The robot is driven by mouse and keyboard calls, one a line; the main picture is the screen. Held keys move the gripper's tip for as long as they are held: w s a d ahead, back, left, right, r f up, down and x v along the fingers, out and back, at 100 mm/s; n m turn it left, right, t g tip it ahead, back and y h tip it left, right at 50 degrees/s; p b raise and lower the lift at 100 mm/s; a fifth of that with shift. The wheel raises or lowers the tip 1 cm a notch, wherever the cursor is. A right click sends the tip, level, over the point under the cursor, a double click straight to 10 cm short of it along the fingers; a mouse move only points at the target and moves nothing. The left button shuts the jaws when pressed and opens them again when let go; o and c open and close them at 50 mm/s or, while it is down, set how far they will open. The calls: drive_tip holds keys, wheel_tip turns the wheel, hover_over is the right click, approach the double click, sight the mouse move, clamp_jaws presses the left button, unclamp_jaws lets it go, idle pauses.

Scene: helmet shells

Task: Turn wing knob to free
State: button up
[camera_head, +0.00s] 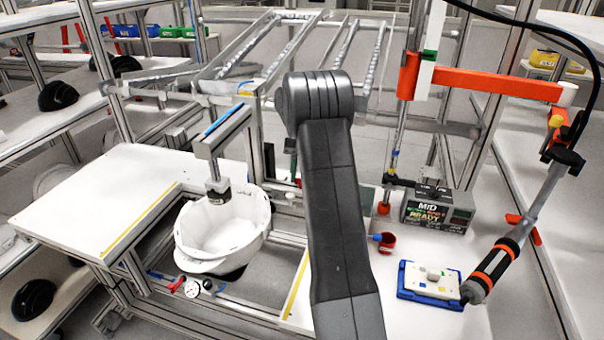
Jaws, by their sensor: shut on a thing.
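My dark grey arm rises through the middle of the view and bends at its top joint; my gripper does not show and may be hidden behind the arm. I cannot pick out the wing knob for certain. A small red winged part (177,285) lies at the front left of the fixture, below the helmet shell. A white helmet shell (222,232) sits with its open side up in the metal frame.
A white table with a yellow line (95,205) is at left. At right are a small red cup (384,243), a box with a display (437,212), a blue-edged pad (432,283) and a hanging orange-black tool (490,268). An orange beam (485,84) crosses the upper right.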

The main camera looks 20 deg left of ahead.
idle(0.4)
drive_tip(key=o, duration=1)
wheel_tip(320, 180, up, 10)
wheel_tip(320, 180, down, 10)
idle(0.5)
idle(0.4)
